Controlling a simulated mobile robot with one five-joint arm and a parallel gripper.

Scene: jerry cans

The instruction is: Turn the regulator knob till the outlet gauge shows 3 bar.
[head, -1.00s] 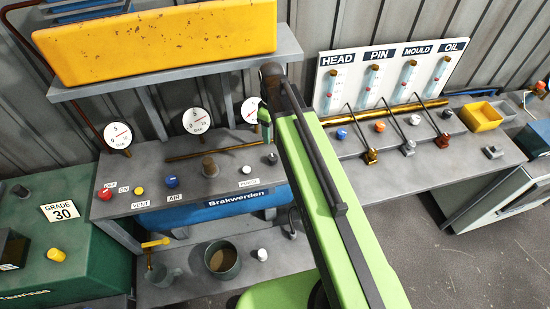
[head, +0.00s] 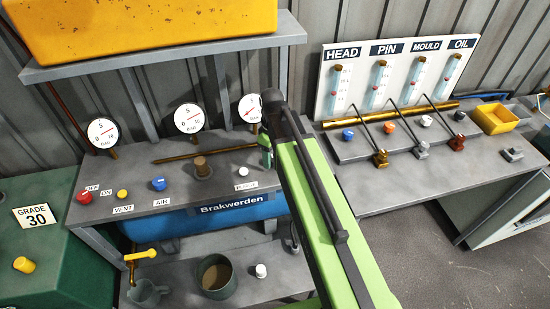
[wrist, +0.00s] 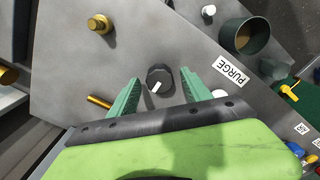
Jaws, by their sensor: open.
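In the wrist view a dark round knob (wrist: 160,78) with a white pointer line sits on the grey bench. My gripper (wrist: 160,75) is open, with one green finger on each side of the knob; I cannot tell whether they touch it. In the head view the knob is hidden by my gripper (head: 265,153) and arm. Three white dial gauges stand behind the bench: left (head: 103,133), middle (head: 189,118) and right (head: 250,108). The right one is closest to my gripper and partly covered by my arm. No gauge shows an outlet label, and the needles are too small to read exactly.
A white knob (head: 243,171) by the PURGE label, a brown post (head: 201,166), a blue knob (head: 159,184) and a red knob (head: 84,197) stand on the bench. A yellow box (head: 150,25) sits on the shelf above. Metal hooks (head: 380,158) stand right of my arm.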

